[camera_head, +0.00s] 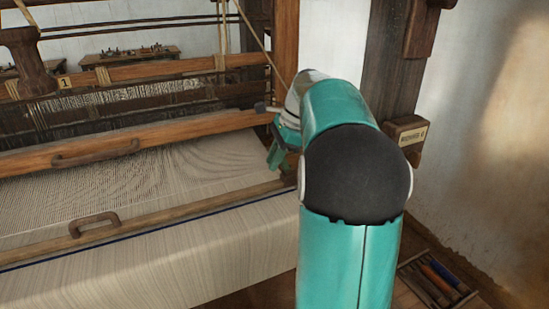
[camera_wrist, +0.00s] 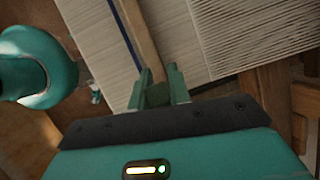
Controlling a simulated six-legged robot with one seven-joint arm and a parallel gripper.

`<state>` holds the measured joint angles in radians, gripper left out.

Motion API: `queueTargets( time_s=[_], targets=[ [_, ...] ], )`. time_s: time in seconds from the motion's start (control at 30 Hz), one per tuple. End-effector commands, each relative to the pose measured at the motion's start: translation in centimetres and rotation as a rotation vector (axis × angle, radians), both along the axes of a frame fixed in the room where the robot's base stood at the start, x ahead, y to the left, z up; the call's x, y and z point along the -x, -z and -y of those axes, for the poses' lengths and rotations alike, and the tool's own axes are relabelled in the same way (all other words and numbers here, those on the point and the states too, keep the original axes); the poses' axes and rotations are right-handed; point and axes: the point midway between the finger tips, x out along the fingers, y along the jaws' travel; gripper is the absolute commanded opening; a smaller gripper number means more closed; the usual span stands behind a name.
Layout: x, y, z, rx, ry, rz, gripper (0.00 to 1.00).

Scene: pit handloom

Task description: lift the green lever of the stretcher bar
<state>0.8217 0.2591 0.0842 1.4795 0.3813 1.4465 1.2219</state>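The wooden bar (camera_head: 165,212) that I take for the stretcher bar lies across the pale cloth at the front of the loom. It also shows in the wrist view (camera_wrist: 138,36), running down towards my fingers. My gripper (camera_head: 276,152) is at the right end of the cloth, partly behind my teal arm. In the wrist view its two green fingers (camera_wrist: 160,88) stand apart, near the bar's end, with no held object that I can make out. I cannot pick out a green lever for certain; my fingers and arm hide part of that area.
The loom's wooden beam (camera_head: 140,140) and dark upright post (camera_head: 392,65) stand close to my arm. A wooden block with a label (camera_head: 405,135) is on the post. A tray of tools (camera_head: 437,280) lies at lower right.

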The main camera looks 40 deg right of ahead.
Motion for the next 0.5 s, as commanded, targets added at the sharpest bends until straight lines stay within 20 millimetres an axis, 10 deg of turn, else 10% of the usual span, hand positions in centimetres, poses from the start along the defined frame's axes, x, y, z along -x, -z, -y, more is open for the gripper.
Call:
queueTargets(
  time_s=[0.5],
  targets=[
    [-0.27,0.61,-0.94,0.146,-0.004,-0.044,0.0]
  ],
)
